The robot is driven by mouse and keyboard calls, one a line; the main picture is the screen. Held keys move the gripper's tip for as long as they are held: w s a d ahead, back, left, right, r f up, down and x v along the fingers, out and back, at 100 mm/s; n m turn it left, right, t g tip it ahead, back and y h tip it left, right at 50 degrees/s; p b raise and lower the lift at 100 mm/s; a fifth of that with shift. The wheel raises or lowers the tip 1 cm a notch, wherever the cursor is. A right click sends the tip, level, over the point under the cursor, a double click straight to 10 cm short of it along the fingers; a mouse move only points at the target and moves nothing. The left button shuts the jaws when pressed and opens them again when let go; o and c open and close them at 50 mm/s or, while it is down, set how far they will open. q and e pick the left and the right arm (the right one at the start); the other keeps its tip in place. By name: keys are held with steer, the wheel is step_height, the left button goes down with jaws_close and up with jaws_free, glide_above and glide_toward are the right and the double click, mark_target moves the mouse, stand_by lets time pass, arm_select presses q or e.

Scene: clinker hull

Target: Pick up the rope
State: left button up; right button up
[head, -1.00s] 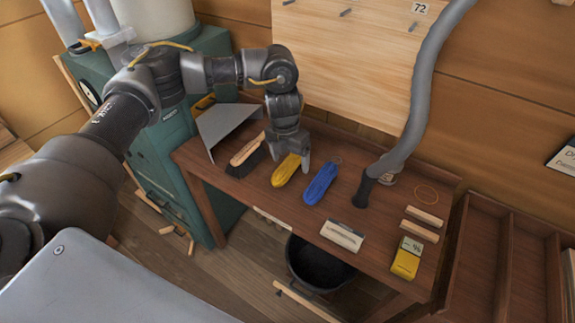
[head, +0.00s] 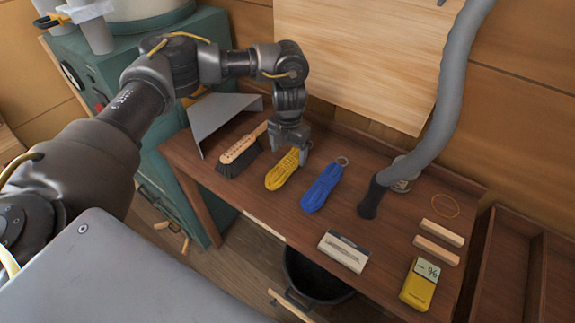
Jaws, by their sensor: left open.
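A yellow rope hank (head: 282,171) lies on the brown wooden bench (head: 270,212). A blue rope hank (head: 322,188) lies just to its right, with a small ring at its far end. My left gripper (head: 290,156) is open and points down at the far end of the yellow hank. Its fingers hide part of that end. I cannot tell whether they touch the hank. My right gripper is out of view.
A brush (head: 241,153) and a grey dustpan (head: 222,119) lie left of the yellow hank. A grey hose (head: 440,120) comes down onto the bench at right. A sanding block (head: 343,251), two wooden strips (head: 441,234) and a yellow meter (head: 419,284) lie nearer the front right. A black bucket (head: 315,278) stands below.

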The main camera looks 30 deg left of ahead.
mark_target(287, 160)
arm_select(q)
steer(key=shift+w+f, duration=0.1)
steer(key=shift+f, duration=0.45)
steer(key=shift+w+f, duration=0.1)
steer(key=shift+f, duration=0.25)
steer(key=f+p, duration=0.1)
steer(key=f, duration=0.2)
steer(key=f+p, duration=0.1)
steer(key=shift+a+f+p, duration=0.2)
steer(key=shift+a+p, duration=0.05)
steer(key=shift+p, duration=0.1)
steer(key=shift+f, duration=0.35)
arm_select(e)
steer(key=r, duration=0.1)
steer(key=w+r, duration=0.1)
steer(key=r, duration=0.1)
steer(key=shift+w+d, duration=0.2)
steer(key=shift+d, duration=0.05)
arm_select(q)
steer(key=shift+c, duration=0.4)
steer(key=c, duration=1.1)
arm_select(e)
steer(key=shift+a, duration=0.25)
